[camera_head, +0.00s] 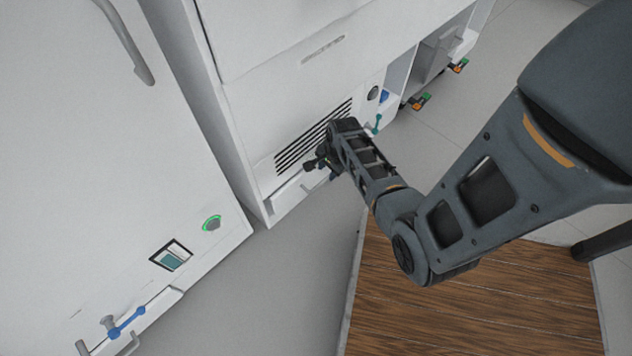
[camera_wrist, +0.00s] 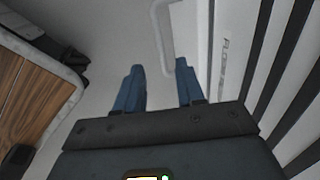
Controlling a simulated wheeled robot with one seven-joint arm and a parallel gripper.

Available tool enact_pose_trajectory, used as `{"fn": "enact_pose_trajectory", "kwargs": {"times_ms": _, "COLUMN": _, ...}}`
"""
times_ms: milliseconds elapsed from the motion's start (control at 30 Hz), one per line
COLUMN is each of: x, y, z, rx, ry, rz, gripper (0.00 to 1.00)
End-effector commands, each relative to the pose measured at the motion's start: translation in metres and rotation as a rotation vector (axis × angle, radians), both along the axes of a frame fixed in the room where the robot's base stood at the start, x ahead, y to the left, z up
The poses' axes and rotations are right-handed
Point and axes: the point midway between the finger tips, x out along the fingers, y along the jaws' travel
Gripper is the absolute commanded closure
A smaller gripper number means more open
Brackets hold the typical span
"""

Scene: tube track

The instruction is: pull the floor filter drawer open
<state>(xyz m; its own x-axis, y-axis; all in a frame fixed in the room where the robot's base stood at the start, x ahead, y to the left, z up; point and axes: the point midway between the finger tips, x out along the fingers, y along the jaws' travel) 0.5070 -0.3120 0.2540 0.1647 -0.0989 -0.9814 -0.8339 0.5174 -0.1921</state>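The floor filter drawer (camera_head: 290,194) is the low white panel beneath the black vent slots of the middle cabinet. Its front also shows in the wrist view (camera_wrist: 207,35), with small lettering beside the slots. A pale handle (camera_wrist: 160,20) stands on it at the top of the wrist view. My gripper (camera_wrist: 160,67) is open, its two blue fingers apart. The near end of the handle lies by the fingertips, closer to the right finger; I cannot tell whether they touch. In the head view my gripper (camera_head: 322,166) is at the drawer's right part and partly hides it.
A white cabinet (camera_head: 120,180) with a green-ringed button, a small screen and a blue lever stands at left. Casters with orange and green parts (camera_head: 420,101) show beyond. A brown wood-patterned surface (camera_head: 470,305) lies below my arm. Grey floor (camera_head: 270,290) is clear between.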

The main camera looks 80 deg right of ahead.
Motion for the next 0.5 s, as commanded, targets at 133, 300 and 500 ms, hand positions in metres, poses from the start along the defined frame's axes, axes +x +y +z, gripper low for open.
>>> {"fn": "enact_pose_trajectory", "kwargs": {"times_ms": 133, "x": 0.004, "y": -0.002, "z": -0.025, "rx": -0.001, "ry": -0.001, "rz": 0.002, "gripper": 0.62}}
{"fn": "enact_pose_trajectory", "kwargs": {"times_ms": 300, "x": 0.008, "y": -0.005, "z": -0.051, "rx": -0.002, "ry": -0.001, "rz": 0.002, "gripper": 0.62}}
{"fn": "enact_pose_trajectory", "kwargs": {"times_ms": 500, "x": 0.012, "y": -0.006, "z": -0.069, "rx": -0.003, "ry": -0.001, "rz": 0.004, "gripper": 0.62}}
